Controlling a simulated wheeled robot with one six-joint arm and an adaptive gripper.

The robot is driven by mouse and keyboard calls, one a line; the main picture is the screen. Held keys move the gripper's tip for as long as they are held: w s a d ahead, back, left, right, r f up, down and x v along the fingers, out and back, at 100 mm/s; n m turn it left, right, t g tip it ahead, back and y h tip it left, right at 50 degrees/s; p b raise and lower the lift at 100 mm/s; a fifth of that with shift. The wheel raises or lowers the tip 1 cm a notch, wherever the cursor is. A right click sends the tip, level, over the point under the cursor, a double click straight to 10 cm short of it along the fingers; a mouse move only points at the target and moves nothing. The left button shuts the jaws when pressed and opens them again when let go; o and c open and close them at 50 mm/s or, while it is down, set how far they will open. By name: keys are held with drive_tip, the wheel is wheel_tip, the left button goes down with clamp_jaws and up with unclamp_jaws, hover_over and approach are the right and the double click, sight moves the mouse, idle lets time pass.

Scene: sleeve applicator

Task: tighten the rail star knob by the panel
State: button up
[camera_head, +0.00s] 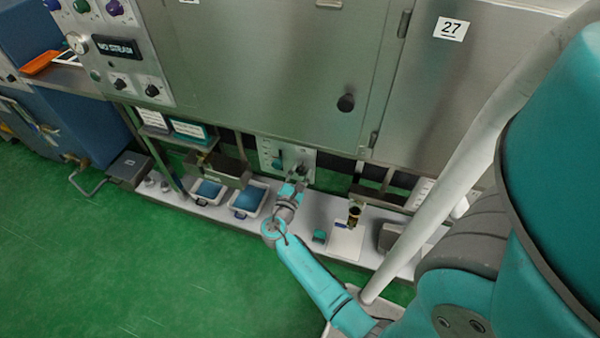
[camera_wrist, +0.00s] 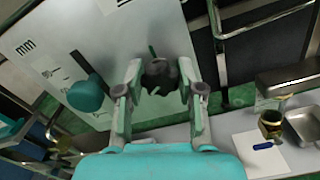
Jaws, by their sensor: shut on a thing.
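The dark star knob (camera_wrist: 160,76) sits on a pale grey panel plate (camera_wrist: 62,45), between my fingers in the wrist view. My gripper (camera_wrist: 160,88) is shut on this knob, one finger on its left side and one on its right. A teal knob (camera_wrist: 86,95) is on the same plate, to the left and apart from my fingers. In the head view my gripper (camera_head: 297,177) reaches up to the small panel plate (camera_head: 268,147) under the cabinet. There the gripper mostly hides the star knob.
A white shelf (camera_head: 322,205) runs below the panel. Blue-filled trays (camera_head: 246,200) stand left of my gripper. A teal block (camera_head: 319,236), a white sheet (camera_head: 345,244) and a small brass-coloured cup (camera_head: 354,215) are to the right. The green floor in front is clear.

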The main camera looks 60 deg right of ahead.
drive_tip(key=m, duration=0.5)
drive_tip(key=shift+s+f+m, duration=0.1)
drive_tip(key=shift+m, duration=0.3)
drive_tip(key=m, duration=1.2)
drive_tip(key=shift+f+m, duration=0.15)
drive_tip(key=shift+m, duration=0.15)
drive_tip(key=m, duration=0.5)
drive_tip(key=shift+f+m, duration=0.1)
drive_tip(key=shift+m, duration=0.2)
drive_tip(key=o, duration=1.2)
drive_tip(key=shift+c, duration=0.2)
drive_tip(key=s+a, duration=0.1)
drive_tip(key=a, duration=1.1)
drive_tip(key=shift+s, duration=0.3)
